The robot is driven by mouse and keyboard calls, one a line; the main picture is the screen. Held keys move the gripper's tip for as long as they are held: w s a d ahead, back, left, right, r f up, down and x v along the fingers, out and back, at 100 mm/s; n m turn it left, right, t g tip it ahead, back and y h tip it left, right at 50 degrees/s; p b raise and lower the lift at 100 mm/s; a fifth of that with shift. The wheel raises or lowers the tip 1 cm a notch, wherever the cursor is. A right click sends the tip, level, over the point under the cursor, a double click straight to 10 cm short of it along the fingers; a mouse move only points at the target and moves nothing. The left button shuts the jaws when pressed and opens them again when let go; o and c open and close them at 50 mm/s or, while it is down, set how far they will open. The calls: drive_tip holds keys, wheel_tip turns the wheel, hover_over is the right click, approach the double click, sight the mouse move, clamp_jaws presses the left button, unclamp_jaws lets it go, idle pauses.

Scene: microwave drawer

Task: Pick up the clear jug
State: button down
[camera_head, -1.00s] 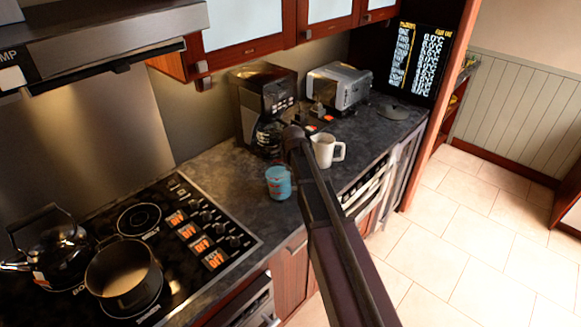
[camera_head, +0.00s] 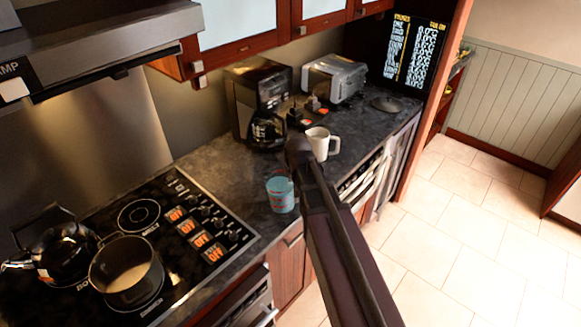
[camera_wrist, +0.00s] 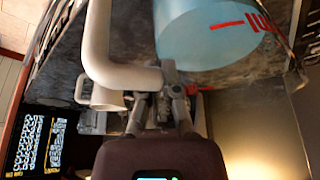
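The clear jug (camera_head: 281,194), tinted blue with red markings, stands on the dark counter between the stove and the white mug. It looms large and cut off at the top of the wrist view (camera_wrist: 215,35). My gripper (camera_wrist: 165,98) shows its fingers apart and empty, just below the jug in that view. A thick pale curved bar (camera_wrist: 95,45) runs beside the jug; I cannot tell whether it is the jug's handle. In the head view my arm (camera_head: 335,230) passes right of the jug, and the fingers cannot be made out.
The white mug (camera_head: 319,143) is close beyond my arm's end. A coffee maker (camera_head: 262,100) and toaster (camera_head: 334,78) stand along the wall. A black pot (camera_head: 126,268) and kettle (camera_head: 60,245) are on the stove (camera_head: 190,250).

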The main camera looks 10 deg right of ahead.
sight(285, 191)
drive_tip(key=shift+s+r, duration=0.2)
drive_tip(key=shift+s, duration=1.6)
